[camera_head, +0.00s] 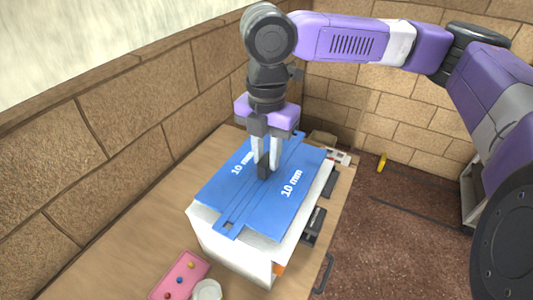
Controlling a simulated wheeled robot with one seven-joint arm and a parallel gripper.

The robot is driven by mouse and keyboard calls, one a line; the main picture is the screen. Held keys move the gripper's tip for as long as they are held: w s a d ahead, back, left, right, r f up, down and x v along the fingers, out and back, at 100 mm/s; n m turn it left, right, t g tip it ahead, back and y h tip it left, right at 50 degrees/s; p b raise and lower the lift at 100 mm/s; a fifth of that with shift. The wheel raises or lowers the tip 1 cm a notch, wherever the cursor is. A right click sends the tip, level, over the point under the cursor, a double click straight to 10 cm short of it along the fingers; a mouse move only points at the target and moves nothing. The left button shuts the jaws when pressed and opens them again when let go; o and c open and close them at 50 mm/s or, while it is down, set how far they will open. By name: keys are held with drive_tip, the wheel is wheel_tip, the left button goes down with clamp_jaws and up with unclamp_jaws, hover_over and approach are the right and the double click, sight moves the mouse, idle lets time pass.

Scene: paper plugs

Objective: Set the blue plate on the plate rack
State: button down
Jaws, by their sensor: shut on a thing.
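The blue plate (219,190) is a flat blue panel in two halves, marked "10 mm" twice in white, with a narrow strip along its middle. My gripper (264,172) points straight down at the middle of the plate and is shut on a small dark piece there. The plate lies on or just above a white box-like body (230,246); I cannot tell whether they touch. The plate hides the top of that body. I cannot make out the plate rack for certain.
The wooden table (135,235) is clear at the left. A pink tray (180,276) with small coloured balls and a white round cup (207,291) stand at its front. Dark brackets (314,226) line the white body's right side. A yellow object (382,162) is on the floor.

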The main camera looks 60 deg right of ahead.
drive_tip(key=shift+f, duration=0.2)
drive_tip(key=c, duration=1.2)
unclamp_jaws()
drive_tip(key=shift+r, duration=0.1)
wheel_tip(320, 180, up, 12)
drive_tip(key=shift+r, duration=0.1)
